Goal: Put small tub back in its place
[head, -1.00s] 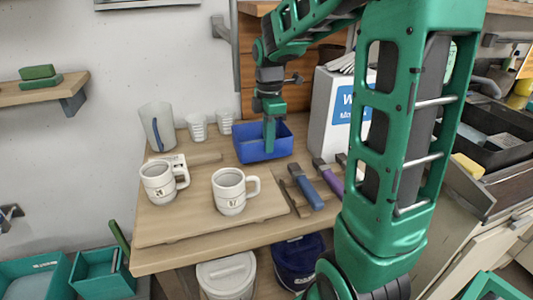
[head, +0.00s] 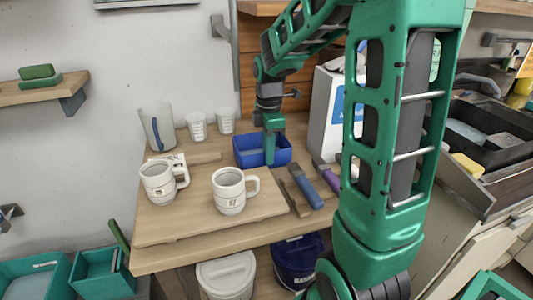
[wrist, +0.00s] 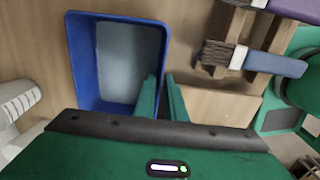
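The small tub is a blue, open rectangular tub (head: 247,156) on or just above the worktable, behind the mugs. The wrist view shows it from above (wrist: 83,75), with a plain grey-blue floor inside. My gripper (head: 270,160) points down at the tub's right part. In the wrist view, its two green fingers (wrist: 161,88) straddle one side wall, one finger inside and one outside, with the wall pinched between them. I cannot tell for sure whether the tub's underside touches the table.
Two white mugs (head: 229,191) (head: 158,183) stand on a wooden board at the front. A clear jug (head: 157,128) and two small cups (head: 197,127) (head: 226,121) stand at the left. Brushes (head: 307,187) lie right of the board. A white box (head: 322,120) stands close at the right.

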